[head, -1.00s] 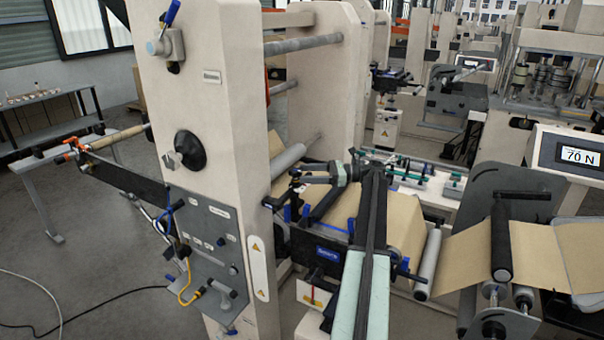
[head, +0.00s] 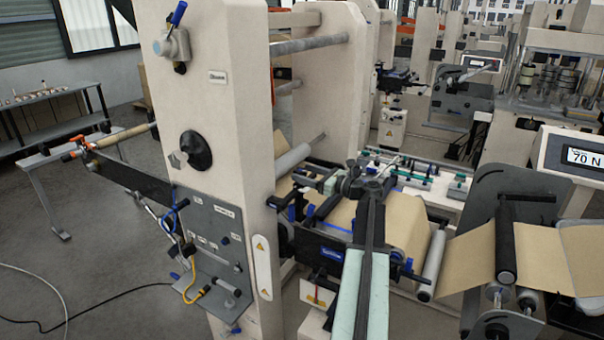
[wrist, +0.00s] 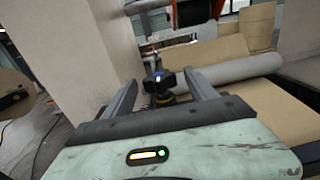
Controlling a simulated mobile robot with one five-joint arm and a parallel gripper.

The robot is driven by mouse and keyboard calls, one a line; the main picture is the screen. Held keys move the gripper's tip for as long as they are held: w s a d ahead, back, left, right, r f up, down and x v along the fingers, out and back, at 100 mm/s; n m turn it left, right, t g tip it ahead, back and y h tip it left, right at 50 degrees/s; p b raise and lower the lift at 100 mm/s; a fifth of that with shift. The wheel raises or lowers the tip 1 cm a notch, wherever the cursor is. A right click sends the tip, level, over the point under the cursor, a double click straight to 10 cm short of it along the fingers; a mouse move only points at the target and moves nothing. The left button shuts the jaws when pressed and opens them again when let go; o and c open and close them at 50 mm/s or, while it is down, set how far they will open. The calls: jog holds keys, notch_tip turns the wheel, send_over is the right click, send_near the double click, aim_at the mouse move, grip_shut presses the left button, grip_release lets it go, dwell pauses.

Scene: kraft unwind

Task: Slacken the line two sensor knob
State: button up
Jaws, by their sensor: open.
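A dark star-shaped knob (wrist: 167,84) with a blue tint and a yellow part below it stands between my gripper's two fingers in the wrist view. I cannot read a label that names it as line two's. My gripper (wrist: 161,80) is open, with one finger on each side of the knob and a gap showing on both sides. The knob looks to be near or just beyond the fingertips, and I cannot tell the depth exactly. In the head view my gripper (head: 303,178) points left toward the machine frame, over the brown web. The knob is not clear there.
A tall cream machine frame (head: 225,120) stands left of my gripper. A grey roller (wrist: 240,68) and brown kraft paper (wrist: 270,110) lie beyond and right of the knob. A display (head: 584,157) at right reads 70 N. Open floor lies at far left.

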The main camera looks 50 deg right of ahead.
jog(key=shift+w+a, duration=0.2)
jog(key=shift+w, duration=0.65)
jog(key=c, duration=1.4)
jog(key=shift+w+d+n+g+y, duration=0.1)
jog(key=shift+d+n+g+y, duration=0.1)
jog(key=shift+n+y, duration=0.3)
jog(key=shift+w+d+n+g+y, duration=0.15)
jog(key=shift+n+y, duration=0.15)
jog(key=shift+y, duration=0.4)
jog(key=shift+n+g+y, duration=0.25)
jog(key=shift+n+y, duration=0.35)
jog(key=shift+y, duration=0.3)
jog(key=shift+s+n+g+y, duration=0.1)
jog(key=shift+n+g+y, duration=0.65)
jog(key=shift+y, duration=0.35)
jog(key=shift+s+a+n+g+y, duration=0.1)
jog(key=shift+a+n+g+y, duration=0.15)
jog(key=shift+n+y, duration=0.25)
